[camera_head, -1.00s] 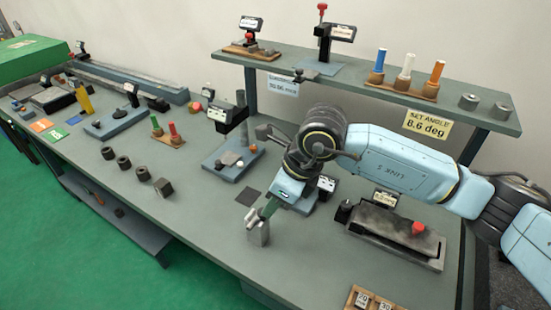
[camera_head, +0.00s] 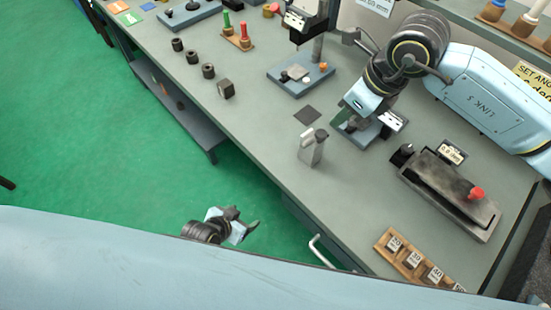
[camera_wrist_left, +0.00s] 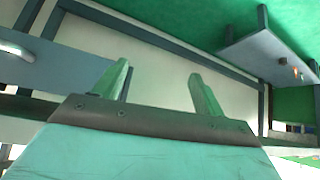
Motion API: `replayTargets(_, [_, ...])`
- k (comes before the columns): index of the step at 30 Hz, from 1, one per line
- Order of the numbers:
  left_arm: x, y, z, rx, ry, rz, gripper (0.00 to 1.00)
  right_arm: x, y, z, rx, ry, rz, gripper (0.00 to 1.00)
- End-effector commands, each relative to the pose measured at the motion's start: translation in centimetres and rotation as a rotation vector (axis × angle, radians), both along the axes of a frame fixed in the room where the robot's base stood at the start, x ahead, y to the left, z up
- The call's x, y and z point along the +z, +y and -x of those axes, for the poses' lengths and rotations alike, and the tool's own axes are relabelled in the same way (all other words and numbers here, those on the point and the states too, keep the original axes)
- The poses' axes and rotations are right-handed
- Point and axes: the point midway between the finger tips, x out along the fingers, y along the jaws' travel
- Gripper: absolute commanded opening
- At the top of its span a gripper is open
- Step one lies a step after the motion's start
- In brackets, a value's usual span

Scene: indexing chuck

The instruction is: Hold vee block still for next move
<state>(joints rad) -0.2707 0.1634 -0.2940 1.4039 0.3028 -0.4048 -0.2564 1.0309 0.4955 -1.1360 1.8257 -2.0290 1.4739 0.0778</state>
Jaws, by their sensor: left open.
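A grey metal block (camera_head: 311,152), which looks like the vee block, stands upright near the bench's front edge in the head view. A dark rounded piece shows at its top. My right gripper (camera_head: 346,120) points down beyond the block and to its right, apart from it, over a blue-based device. Its fingertips are small and partly hidden, so I cannot tell its opening. My left gripper (camera_head: 248,226) is open and empty, in front of the bench over the green floor. In the left wrist view its two fingers (camera_wrist_left: 158,90) are spread with nothing between them.
A dark square pad (camera_head: 307,115) lies behind the block. A long grey vise-like fixture (camera_head: 450,190) with a red knob is to the right. A wooden rack of numbered blocks (camera_head: 412,262) and a drawer handle (camera_head: 325,254) are near the front edge. Clear bench surrounds the block.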

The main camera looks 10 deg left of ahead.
Motion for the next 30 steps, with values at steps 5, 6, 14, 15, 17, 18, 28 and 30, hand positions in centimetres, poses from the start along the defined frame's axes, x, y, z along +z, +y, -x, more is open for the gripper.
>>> replayTargets(5, [9.1, -3.7, -4.6, -0.089, -0.177, 0.083, 0.71, 0.0, 0.0, 0.0, 0.0, 0.0, 0.0, 0.36])
replayTargets(6, [11.1, -4.4, -5.2, -0.11, -0.212, 0.102, 0.71, 0.0, 0.0, 0.0, 0.0, 0.0, 0.0, 0.36])
replayTargets(14, [21.1, -7.9, -6.7, -0.22, -0.383, 0.185, 0.71, 0.0, 0.0, 0.0, 0.0, 0.0, 0.0, 0.36])
replayTargets(15, [21.9, -8.2, -6.7, -0.23, -0.396, 0.192, 0.71, 0.0, 0.0, 0.0, 0.0, 0.0, 0.0, 0.36])
replayTargets(17, [22.8, -8.5, -6.7, -0.241, -0.412, 0.2, 0.71, 0.0, 0.0, 0.0, 0.0, 0.0, 0.0, 0.36])
replayTargets(18, [23.2, -8.7, -6.7, -0.246, -0.42, 0.203, 0.71, 0.0, 0.0, 0.0, 0.0, 0.0, 0.0, 0.36])
replayTargets(28, [22.3, -11.0, -9.6, -0.248, -0.428, 0.209, 0.71, 0.0, 0.0, 0.0, 0.0, 0.0, 0.0, 0.36])
replayTargets(30, [21.8, -11.8, -10.6, -0.248, -0.429, 0.209, 0.71, 0.0, 0.0, 0.0, 0.0, 0.0, 0.0, 0.36])
